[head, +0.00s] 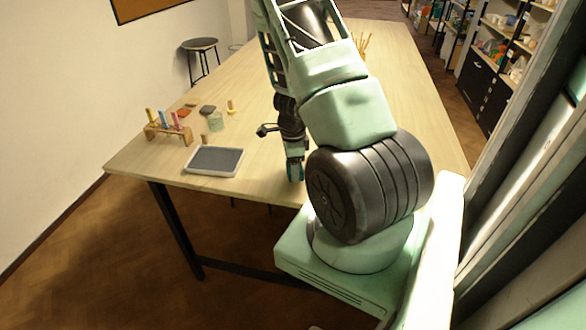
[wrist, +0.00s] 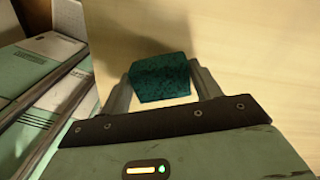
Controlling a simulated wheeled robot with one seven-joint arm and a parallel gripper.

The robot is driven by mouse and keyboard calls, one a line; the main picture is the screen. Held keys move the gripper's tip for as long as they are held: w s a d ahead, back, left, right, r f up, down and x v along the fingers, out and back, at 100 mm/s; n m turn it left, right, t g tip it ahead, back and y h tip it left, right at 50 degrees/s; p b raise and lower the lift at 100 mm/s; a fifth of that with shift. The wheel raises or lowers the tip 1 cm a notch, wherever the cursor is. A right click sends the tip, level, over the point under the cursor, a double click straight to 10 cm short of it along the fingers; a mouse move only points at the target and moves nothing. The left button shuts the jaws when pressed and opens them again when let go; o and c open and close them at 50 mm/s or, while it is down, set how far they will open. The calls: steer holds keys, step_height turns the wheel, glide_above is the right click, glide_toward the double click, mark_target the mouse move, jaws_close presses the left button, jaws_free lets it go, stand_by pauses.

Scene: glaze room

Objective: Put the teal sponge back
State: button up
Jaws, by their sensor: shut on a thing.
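My gripper (wrist: 160,85) is shut on the teal sponge (wrist: 160,78), a dark speckled block between the two fingers in the wrist view. In the head view my gripper (head: 294,172) points down near the front edge of the wooden table (head: 255,155), with a bit of teal showing at its tip. Whether the sponge touches the table top is hard to tell. A grey tray with a pale rim (head: 215,160) lies on the table to the left of my gripper.
A wooden rack (head: 168,133) with several coloured tools stands at the table's left. Behind the tray are a pale green jar (head: 216,121), a dark grey block (head: 207,110), an orange-brown piece (head: 185,112) and a small yellowish item (head: 231,108). Table between tray and gripper is clear.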

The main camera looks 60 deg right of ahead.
steer(key=shift+f, duration=0.5)
steer(key=shift+f, duration=0.1)
steer(key=o, duration=0.9)
steer(key=shift+r, duration=0.2)
